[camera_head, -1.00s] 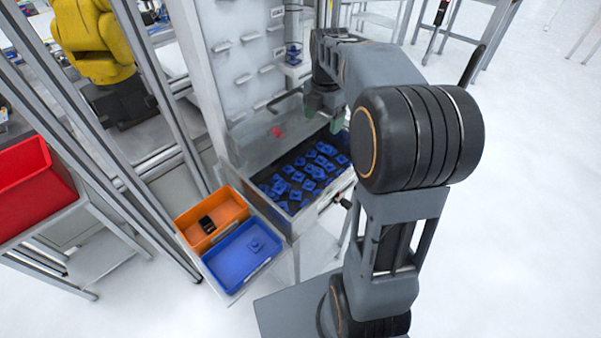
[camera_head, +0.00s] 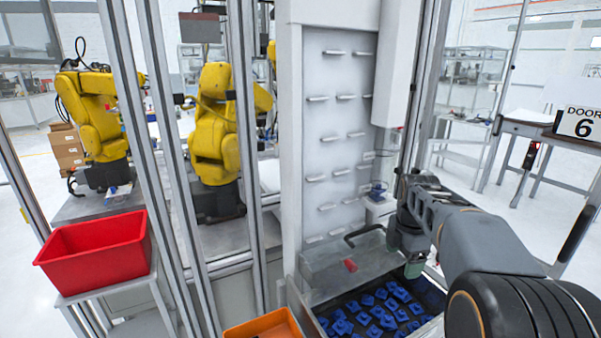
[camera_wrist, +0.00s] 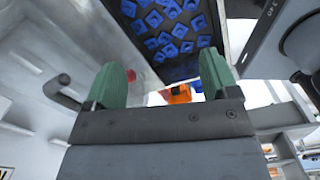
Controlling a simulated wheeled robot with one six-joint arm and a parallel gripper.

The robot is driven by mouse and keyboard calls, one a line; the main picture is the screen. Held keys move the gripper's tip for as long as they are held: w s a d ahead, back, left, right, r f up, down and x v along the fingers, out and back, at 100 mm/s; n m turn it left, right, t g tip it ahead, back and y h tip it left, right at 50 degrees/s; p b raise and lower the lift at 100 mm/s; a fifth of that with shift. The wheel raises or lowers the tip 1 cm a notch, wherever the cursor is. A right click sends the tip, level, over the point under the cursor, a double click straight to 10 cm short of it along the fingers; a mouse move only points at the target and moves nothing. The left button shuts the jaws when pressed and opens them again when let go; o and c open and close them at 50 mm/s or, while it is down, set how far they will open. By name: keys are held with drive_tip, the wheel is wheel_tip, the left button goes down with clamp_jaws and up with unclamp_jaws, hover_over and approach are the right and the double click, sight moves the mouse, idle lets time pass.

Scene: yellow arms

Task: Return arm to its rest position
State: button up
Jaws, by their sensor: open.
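My arm (camera_head: 480,245) reaches in from the right side of the head view, with the wrist bent down above the grey machine's parts tray. My gripper (camera_wrist: 165,80) shows in the wrist view with its two green fingers spread apart and nothing between them. In the head view only a bit of the green fingers (camera_head: 414,269) shows at the tray's back edge. Several blue parts (camera_head: 385,308) lie in the dark tray, and they also show beyond the fingers in the wrist view (camera_wrist: 170,28).
A white pegged panel (camera_head: 335,130) stands behind the tray. An orange bin (camera_head: 265,326) is at the bottom edge, a red bin (camera_head: 98,252) at left. Metal posts and yellow robot arms (camera_head: 213,125) stand behind.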

drive_tip(key=s+a+f+m+t, duration=0.1)
drive_tip(key=s+a+f+m, duration=0.1)
drive_tip(key=s+a+m, duration=0.3)
drive_tip(key=s+a+f+m+t, duration=0.2)
drive_tip(key=s+a+m, duration=0.3)
drive_tip(key=s+m, duration=0.6)
drive_tip(key=f+m, duration=0.1)
drive_tip(key=m, duration=0.2)
drive_tip(key=shift+s+f+m, duration=0.25)
drive_tip(key=shift+s+m, duration=0.05)
